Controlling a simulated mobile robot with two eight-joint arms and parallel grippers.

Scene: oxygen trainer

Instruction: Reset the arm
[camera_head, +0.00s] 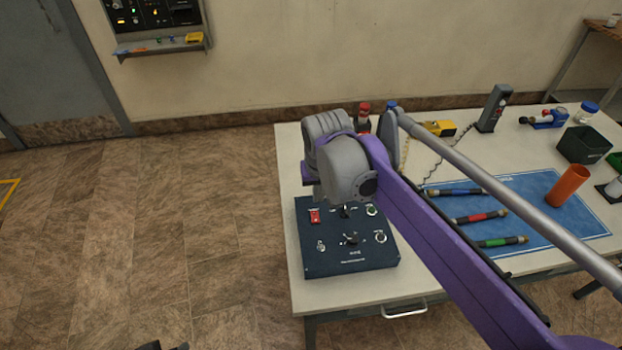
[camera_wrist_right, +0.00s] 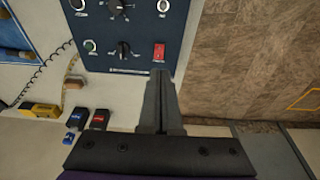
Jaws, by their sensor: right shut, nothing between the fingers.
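A dark blue control panel (camera_head: 345,260) lies on the near left corner of the table. It carries a red switch (camera_head: 315,217), black knobs and round green-ringed parts. My right arm reaches over its far edge, and its grey wrist hides part of the panel. In the right wrist view my right gripper (camera_wrist_right: 160,76) is shut and empty. Its fingertips appear just below the red switch (camera_wrist_right: 158,52) in the picture; I cannot tell whether they touch the panel. Small dark tips at the bottom edge of the head view may be my left gripper (camera_head: 165,346); its state is unclear.
The white table (camera_head: 295,165) also holds a blue mat (camera_head: 590,225) with several dark, colour-banded cylinders, an orange cup (camera_head: 567,186), a dark bin (camera_head: 584,146) and a yellow device (camera_head: 439,128) at the back. The floor left of the table is clear.

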